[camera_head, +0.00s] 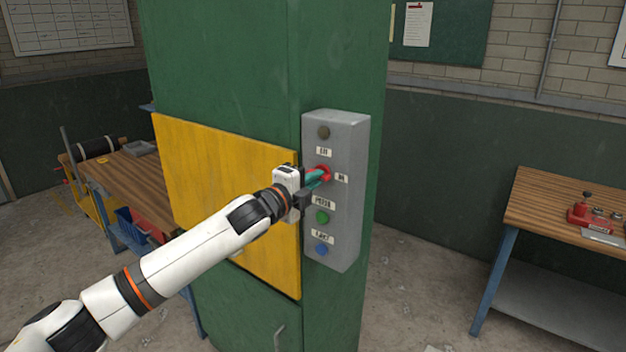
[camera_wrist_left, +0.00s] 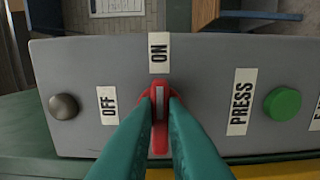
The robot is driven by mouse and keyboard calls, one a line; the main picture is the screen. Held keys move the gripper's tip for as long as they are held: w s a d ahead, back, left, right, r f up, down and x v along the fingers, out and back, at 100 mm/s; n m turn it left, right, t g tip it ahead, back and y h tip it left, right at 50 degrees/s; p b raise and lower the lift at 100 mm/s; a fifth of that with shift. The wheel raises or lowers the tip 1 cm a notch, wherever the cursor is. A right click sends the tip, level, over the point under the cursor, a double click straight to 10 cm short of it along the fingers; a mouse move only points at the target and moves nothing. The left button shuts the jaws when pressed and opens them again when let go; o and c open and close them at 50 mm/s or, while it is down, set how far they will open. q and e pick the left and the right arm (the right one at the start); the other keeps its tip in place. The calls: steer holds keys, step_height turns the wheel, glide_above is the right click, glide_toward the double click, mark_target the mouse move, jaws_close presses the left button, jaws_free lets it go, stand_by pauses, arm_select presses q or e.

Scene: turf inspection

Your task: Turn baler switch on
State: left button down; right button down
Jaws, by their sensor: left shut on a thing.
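The baler's control box (camera_head: 346,130) is a grey panel on the side of the green baler (camera_head: 220,60). Its red rotary switch (camera_head: 325,172) shows close up in the left wrist view (camera_wrist_left: 159,92). The switch's white pointer line stands upright there, in line with the ON label (camera_wrist_left: 159,52). The OFF label (camera_wrist_left: 108,104) is to the left of the switch. My left gripper (camera_head: 318,177) has its green fingers (camera_wrist_left: 160,125) shut on the switch handle, one on each side. The fingers hide part of the handle. My right gripper is not in view.
A green PRESS button (camera_head: 322,217), a blue button (camera_head: 321,249) and a dark round knob (camera_head: 323,132) share the panel. A yellow door (camera_head: 215,170) is beside the box. Workbenches stand left (camera_head: 125,180) and right (camera_head: 540,205), with open floor between the baler and the right bench.

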arm_select(q)
steer(key=shift+f, duration=0.15)
steer(key=c, duration=1.5)
jaws_free()
steer(key=shift+s, duration=0.1)
steer(key=b+v, duration=0.3)
steer(key=v, duration=0.8)
steer(key=shift+s+a+b, duration=0.25)
steer(key=shift+s+b, duration=0.1)
